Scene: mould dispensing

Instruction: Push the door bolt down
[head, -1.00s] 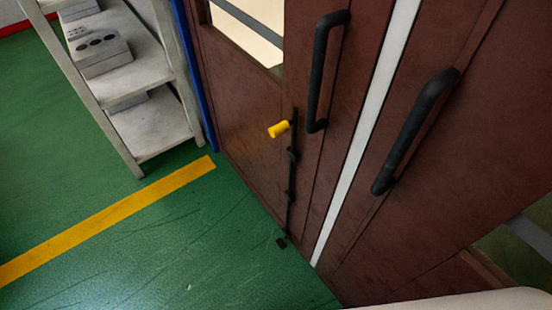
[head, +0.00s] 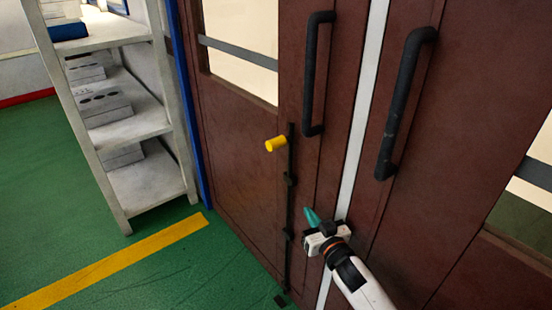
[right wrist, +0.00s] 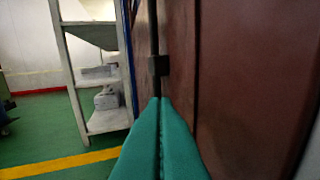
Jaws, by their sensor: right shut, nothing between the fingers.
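The door bolt is a black vertical rod (head: 290,205) on the left door leaf, with a yellow knob (head: 275,144) sticking out near its top. Its lower end reaches a small black floor piece (head: 281,300). My right gripper (head: 310,215) has green fingers, shut and empty, close to the right of the rod and below the yellow knob. In the right wrist view the shut green fingers (right wrist: 160,103) point toward the rod (right wrist: 154,35) and a dark bracket on it (right wrist: 160,65). The knob is not in the wrist view. My left gripper is not in view.
Two brown door leaves (head: 235,150) carry black handles, one on the left leaf (head: 311,75) and one on the right leaf (head: 400,105). A grey shelf with boxes (head: 150,185) stands at the left. The green floor (head: 50,220) with a yellow stripe (head: 120,258) is clear.

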